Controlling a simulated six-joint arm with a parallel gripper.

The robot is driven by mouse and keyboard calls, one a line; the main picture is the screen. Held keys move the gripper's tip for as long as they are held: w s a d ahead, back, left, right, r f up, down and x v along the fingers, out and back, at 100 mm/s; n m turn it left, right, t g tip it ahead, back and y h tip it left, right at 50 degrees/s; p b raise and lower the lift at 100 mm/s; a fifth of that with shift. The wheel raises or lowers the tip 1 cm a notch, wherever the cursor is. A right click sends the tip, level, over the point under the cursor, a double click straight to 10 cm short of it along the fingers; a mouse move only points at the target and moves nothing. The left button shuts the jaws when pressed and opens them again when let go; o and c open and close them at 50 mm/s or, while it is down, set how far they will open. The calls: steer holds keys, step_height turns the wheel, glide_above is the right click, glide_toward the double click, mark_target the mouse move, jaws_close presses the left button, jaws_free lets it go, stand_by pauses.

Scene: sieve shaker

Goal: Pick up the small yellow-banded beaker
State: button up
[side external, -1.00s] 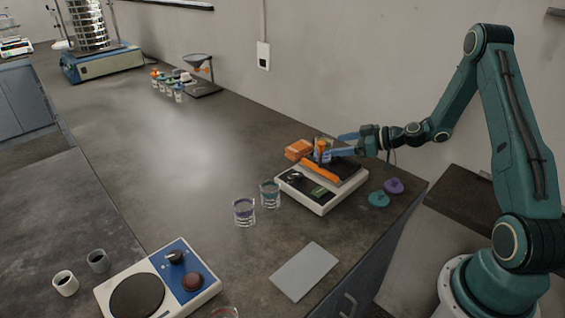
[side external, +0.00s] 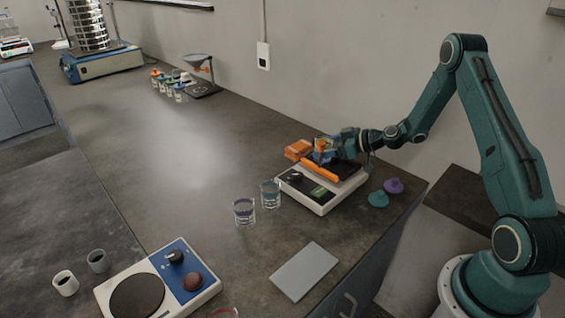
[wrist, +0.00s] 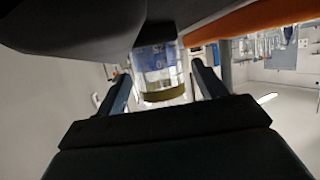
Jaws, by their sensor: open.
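The small yellow-banded beaker (wrist: 162,75) shows in the wrist view as clear glass with blue print and a dull yellow band. It lies between the two open fingers of my gripper (wrist: 160,82), with a gap visible on each side. In the side view my gripper (side external: 326,149) is over the balance (side external: 318,205), around the beaker's place. The beaker is mostly hidden there by the fingers, and I cannot tell whether they touch it.
An orange box (side external: 298,149) stands by the balance, and an orange bar (side external: 320,170) lies across it. Two beakers (side external: 244,211) stand left of the balance. Purple (side external: 393,186) and teal (side external: 378,199) knobbed pieces lie to its right. The bench's middle is clear.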

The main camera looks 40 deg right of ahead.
stand_by(0.4)
steer(key=c, duration=1.1)
steer(key=shift+r, duration=0.35)
step_height(320, 180, up, 19)
stand_by(1.3)
steer(key=shift+r, duration=0.35)
stand_by(0.6)
steer(key=shift+r, duration=2.35)
